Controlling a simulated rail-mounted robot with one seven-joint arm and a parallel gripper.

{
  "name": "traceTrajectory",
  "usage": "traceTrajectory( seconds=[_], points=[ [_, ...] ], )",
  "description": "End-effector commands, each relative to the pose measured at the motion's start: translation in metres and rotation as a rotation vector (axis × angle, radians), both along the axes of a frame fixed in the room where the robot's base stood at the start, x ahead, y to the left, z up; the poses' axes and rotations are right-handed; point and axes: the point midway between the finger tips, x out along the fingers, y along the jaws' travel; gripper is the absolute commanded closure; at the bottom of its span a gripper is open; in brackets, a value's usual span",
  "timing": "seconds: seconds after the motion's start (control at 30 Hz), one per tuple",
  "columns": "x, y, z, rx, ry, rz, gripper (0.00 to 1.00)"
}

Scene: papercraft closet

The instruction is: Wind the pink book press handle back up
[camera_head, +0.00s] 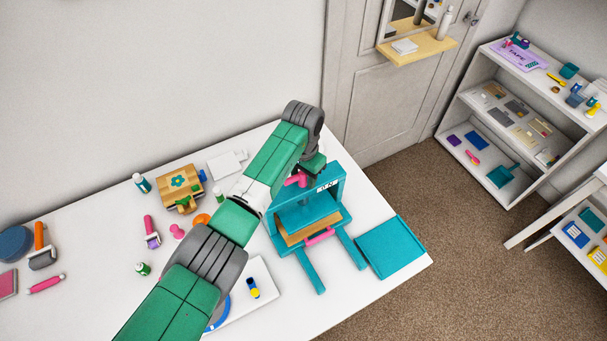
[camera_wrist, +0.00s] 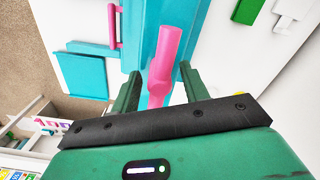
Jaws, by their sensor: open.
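The teal book press (camera_head: 335,190) stands on the white table, with a tan board (camera_head: 296,233) in its frame. Its pink handle (camera_head: 297,179) is at the top, partly hidden by my arm in the head view. In the wrist view the pink handle (camera_wrist: 166,55) runs down between the two green fingers of my gripper (camera_wrist: 158,82). The fingers are open, one on each side of the handle, with visible gaps. A second pink bar (camera_head: 320,236) is low on the press front; a pink bar also shows in the wrist view (camera_wrist: 115,26).
A teal board (camera_head: 390,246) lies right of the press near the table's edge. A wooden block press (camera_head: 182,188), small bottles (camera_head: 142,183), and rollers (camera_head: 151,232) are to the left. A white tray (camera_head: 262,290) lies under my arm. Shelves (camera_head: 520,120) stand at the right.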

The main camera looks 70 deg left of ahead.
Motion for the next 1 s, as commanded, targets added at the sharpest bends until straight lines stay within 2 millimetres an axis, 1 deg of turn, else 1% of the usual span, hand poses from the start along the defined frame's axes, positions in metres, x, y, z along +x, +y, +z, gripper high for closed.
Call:
traceTrajectory(
  seconds=[0.1, 0.13, 0.27, 0.3, 0.33, 0.37, 0.67, 0.77, 1.0],
  points=[
    [0.0002, -0.0001, 0.0003, 0.0, 0.0, 0.0, 0.55],
    [0.0002, -0.0002, 0.0003, 0.0, 0.0, 0.0, 0.57],
    [0.0002, -0.0002, 0.0004, 0.0, 0.0, 0.0, 0.83],
    [0.0002, -0.0002, 0.0004, 0.0, 0.0, 0.0, 0.91],
    [0.0002, -0.0002, 0.0004, -0.001, 0.0, 0.0, 0.96],
    [0.0002, -0.0002, 0.0004, -0.001, 0.0, 0.0, 1.0],
    [0.0004, -0.0006, 0.0015, -0.002, -0.001, 0.025, 1.0],
    [0.0006, -0.0008, 0.0026, -0.002, 0.0, 0.066, 1.0],
    [0.001, -0.0011, 0.0026, -0.003, -0.001, 0.224, 1.0]
  ],
)
